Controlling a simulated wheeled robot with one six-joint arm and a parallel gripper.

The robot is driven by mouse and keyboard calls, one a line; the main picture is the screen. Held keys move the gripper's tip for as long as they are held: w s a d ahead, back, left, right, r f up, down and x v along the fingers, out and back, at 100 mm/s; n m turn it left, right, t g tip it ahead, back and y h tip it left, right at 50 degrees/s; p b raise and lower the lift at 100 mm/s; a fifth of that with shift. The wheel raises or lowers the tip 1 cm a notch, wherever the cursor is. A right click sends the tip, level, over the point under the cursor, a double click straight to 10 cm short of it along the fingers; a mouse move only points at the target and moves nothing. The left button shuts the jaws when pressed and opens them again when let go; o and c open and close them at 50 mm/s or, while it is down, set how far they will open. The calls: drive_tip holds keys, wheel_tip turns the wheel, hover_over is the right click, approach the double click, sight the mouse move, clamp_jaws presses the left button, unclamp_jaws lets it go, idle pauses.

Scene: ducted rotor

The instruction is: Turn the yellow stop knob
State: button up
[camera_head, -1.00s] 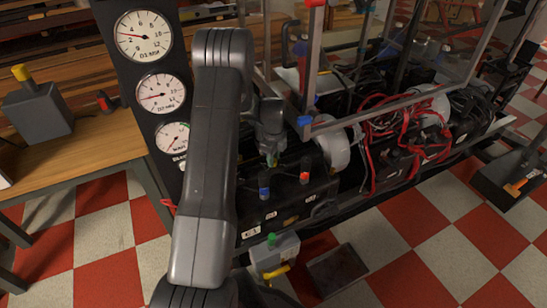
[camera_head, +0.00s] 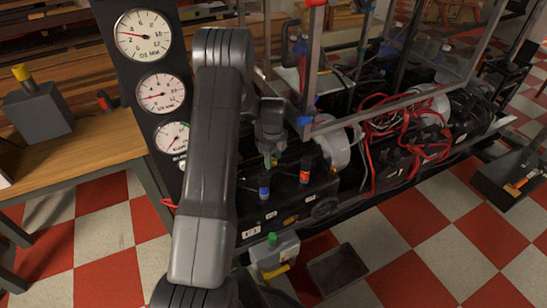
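A yellow knob (camera_head: 21,72) stands on top of a grey box (camera_head: 38,112) on the wooden bench at the far left. A second yellow part, a lever-like handle (camera_head: 276,271), is on the front of a grey box (camera_head: 272,251) with a green button, low in the middle. I cannot tell which is the stop knob. My gripper (camera_head: 271,157) points down over the black control box (camera_head: 285,203), beside its blue and red knobs, and is apart from both yellow parts. Something greenish shows at its fingertips. The fingers are too small to tell whether they are open.
A panel with several round gauges (camera_head: 143,36) stands left of my arm. A clear-walled metal frame (camera_head: 375,115), red cables (camera_head: 405,125) and black machinery fill the right side. A dark plate (camera_head: 337,269) lies on the checkered floor. Open floor lies at lower right.

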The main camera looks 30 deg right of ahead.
sight(274, 159)
drive_tip(key=shift+r, duration=0.1)
wheel_tip(274, 159, up, 7)
drive_tip(key=shift+r+p, duration=0.2)
drive_tip(key=shift+p, duration=0.6)
